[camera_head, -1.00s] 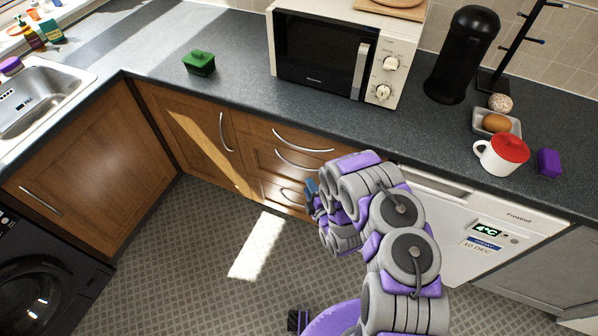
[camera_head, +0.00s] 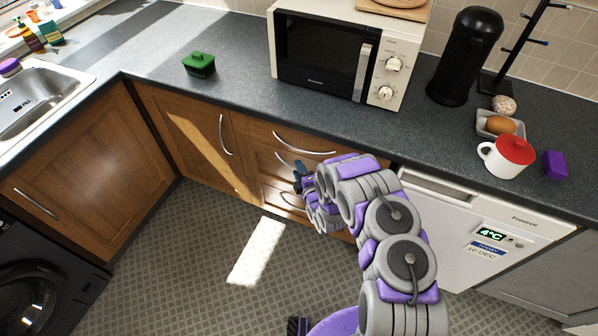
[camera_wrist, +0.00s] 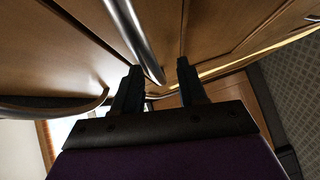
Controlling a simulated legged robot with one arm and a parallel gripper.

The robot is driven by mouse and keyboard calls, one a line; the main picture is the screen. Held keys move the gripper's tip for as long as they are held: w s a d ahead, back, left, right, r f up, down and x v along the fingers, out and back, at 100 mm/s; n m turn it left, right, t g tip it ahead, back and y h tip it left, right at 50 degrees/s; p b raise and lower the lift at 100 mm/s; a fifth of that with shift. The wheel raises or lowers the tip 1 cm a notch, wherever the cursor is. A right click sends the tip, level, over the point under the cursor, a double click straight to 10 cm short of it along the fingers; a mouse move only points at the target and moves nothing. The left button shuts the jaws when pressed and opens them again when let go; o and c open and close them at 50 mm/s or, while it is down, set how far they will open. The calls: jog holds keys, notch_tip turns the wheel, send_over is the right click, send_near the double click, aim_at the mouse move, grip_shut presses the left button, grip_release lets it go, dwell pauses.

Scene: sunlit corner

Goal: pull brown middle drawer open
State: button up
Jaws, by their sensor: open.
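The brown middle drawer (camera_head: 262,160) is in the wooden unit below the counter, left of the white appliance. Its curved silver handle (camera_head: 283,158) is partly hidden behind my arm in the head view. The drawer front looks shut. My gripper (camera_head: 299,175) is at the drawer fronts, just below that handle in the picture. In the wrist view my gripper (camera_wrist: 158,75) is open, with two dark fingers apart. A silver handle bar (camera_wrist: 138,42) runs down to between the fingertips. I cannot tell whether the fingers touch it.
The top drawer handle (camera_head: 304,149) is just above, and a lower drawer handle (camera_head: 291,201) is below. A cupboard door handle (camera_head: 224,135) is to the left. The white appliance (camera_head: 450,225) stands to the right. The tiled floor (camera_head: 190,250) in front is clear.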

grip_shut()
jog(key=shift+s, duration=0.1)
dwell(0.5)
